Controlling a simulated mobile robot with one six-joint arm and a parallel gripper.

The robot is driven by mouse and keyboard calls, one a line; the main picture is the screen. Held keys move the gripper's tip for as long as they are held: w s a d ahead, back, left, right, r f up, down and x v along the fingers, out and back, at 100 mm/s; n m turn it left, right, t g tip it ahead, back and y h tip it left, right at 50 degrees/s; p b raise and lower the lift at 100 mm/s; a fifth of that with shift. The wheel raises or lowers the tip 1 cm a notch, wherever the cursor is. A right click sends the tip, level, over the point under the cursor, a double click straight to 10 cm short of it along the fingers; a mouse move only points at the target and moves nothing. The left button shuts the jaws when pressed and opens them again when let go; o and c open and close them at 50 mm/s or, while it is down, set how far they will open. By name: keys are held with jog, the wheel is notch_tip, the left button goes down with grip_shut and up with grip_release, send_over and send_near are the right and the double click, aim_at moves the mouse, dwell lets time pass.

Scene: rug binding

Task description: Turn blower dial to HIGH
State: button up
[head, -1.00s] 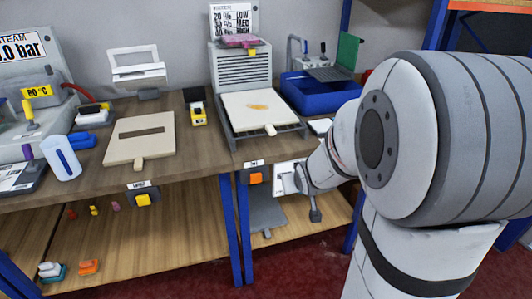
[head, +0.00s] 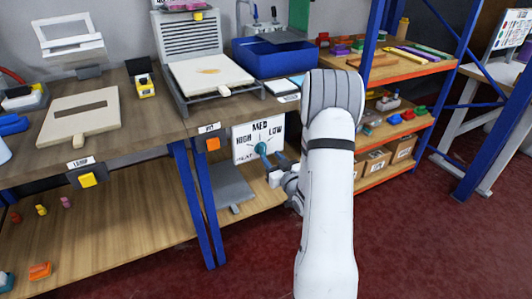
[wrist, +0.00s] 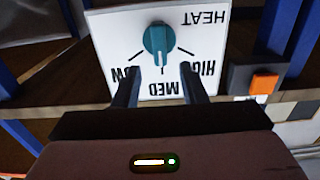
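The blower dial (head: 261,149) is a teal knob on a white panel (head: 243,153) under the bench, marked HIGH at left, MED at top and LOW at right. My gripper (wrist: 161,76) is open and empty. Its two fingers stand in front of the panel on the MED side, apart from the knob. In the head view my gripper (head: 277,168) is small and partly hidden by my arm.
An orange button (wrist: 263,83) sits beside the panel. Above it a cream board (head: 211,76) lies on the bench stand. A grey plate (head: 232,186) lies on the lower shelf. A blue post (head: 198,200) stands left; a stocked rack (head: 400,68) stands right.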

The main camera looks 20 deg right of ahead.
aim_at(264, 150)
jog(key=w, duration=0.5)
jog(key=shift+w+a, duration=0.1)
jog(key=shift+w, duration=0.05)
grip_shut()
